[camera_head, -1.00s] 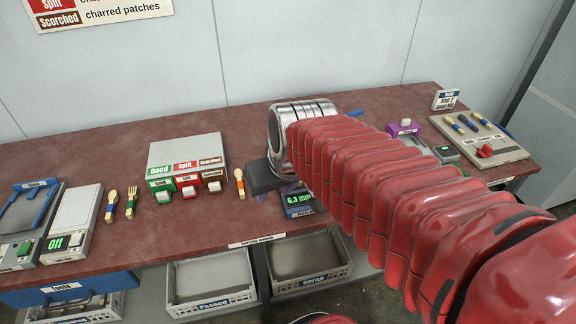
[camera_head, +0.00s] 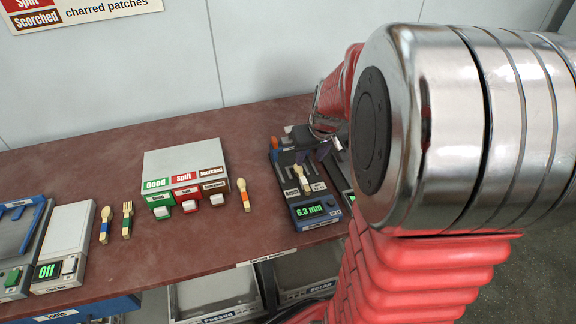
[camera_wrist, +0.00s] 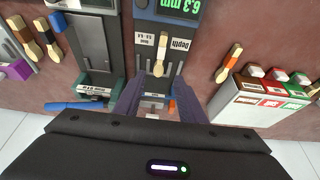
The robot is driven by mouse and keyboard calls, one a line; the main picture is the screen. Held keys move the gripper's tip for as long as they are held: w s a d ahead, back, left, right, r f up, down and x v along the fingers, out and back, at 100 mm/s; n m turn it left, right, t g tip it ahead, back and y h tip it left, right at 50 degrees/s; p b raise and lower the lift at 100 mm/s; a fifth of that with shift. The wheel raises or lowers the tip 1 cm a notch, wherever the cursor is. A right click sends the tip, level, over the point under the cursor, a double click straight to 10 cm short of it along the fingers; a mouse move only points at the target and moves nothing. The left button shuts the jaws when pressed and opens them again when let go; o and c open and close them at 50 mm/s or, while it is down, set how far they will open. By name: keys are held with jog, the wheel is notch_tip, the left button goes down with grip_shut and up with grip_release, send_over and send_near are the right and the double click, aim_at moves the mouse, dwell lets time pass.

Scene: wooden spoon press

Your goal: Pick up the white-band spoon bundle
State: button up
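A pale wooden spoon (camera_head: 301,178) lies on the dark depth gauge (camera_head: 317,213), which reads 6.3 mm; this spoon also shows in the wrist view (camera_wrist: 160,54), between white labels. In the head view my arm hides much of the right side.
An orange-banded spoon (camera_head: 243,195) lies beside the sorting box (camera_head: 187,163). A blue-banded spoon (camera_head: 105,225) and a green-banded fork (camera_head: 127,219) lie left of it. Several bundles, including a dark-banded one (camera_wrist: 49,37), show left in the wrist view. The red-brown table (camera_head: 225,245) has bare room in front.

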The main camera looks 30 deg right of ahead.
send_near(302, 176)
jog(key=x, duration=0.2)
jog(key=shift+w+f, duration=0.15)
jog(key=shift+f, duration=0.15)
jog(key=shift+w+f, duration=0.2)
jog(key=shift+f, duration=0.25)
jog(key=shift+f, duration=0.1)
jog(key=shift+x, duration=2.5)
jog(key=shift+d, duration=0.1)
jog(key=shift+c, duration=0.2)
grip_shut()
